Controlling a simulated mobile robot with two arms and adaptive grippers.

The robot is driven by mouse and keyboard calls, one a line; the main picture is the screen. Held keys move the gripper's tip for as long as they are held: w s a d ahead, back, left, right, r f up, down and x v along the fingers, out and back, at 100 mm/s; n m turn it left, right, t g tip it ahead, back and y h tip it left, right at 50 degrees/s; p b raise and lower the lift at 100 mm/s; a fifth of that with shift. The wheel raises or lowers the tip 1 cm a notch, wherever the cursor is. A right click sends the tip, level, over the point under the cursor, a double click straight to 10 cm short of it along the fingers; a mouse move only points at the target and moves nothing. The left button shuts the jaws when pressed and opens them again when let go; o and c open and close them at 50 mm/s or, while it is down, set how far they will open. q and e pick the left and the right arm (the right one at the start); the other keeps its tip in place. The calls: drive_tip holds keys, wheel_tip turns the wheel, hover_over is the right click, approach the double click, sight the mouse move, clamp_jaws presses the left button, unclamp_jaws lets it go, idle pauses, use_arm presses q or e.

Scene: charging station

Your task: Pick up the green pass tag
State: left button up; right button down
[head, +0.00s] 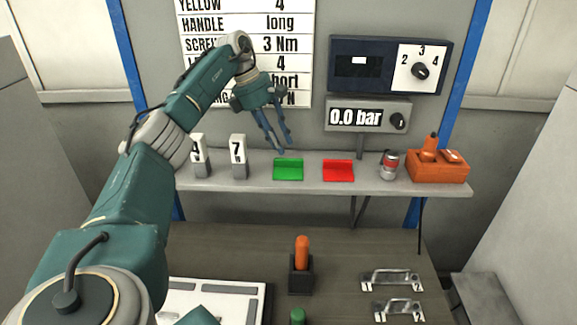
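The green pass tag (288,174) is a small bright green piece with a raised back edge, on the grey shelf (255,176) against the back wall. My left gripper (285,147) reaches in from the left and points down, just above and slightly left of the green tag. Its two thin fingers are apart with nothing between them, and it looks clear of the tag. A similar red tag (338,173) lies to the right of the green one. My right gripper is not in view.
A red-and-silver can (389,166) and an orange charger (438,170) stand at the shelf's right. Below, the bench holds an orange-handled tool (302,252) in a black holder and metal handles (391,279).

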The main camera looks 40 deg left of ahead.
sight(286, 158)
use_arm(q)
drive_tip(key=p+x, duration=0.2)
drive_tip(key=x, duration=0.2)
drive_tip(key=shift+d+p, duration=0.1)
drive_tip(key=shift+p, duration=0.25)
drive_tip(key=shift+w+d+f, duration=0.1)
drive_tip(key=shift+w+f, duration=0.05)
drive_tip(key=shift+f, duration=0.35)
drive_tip(key=shift+w, duration=0.1)
clamp_jaws()
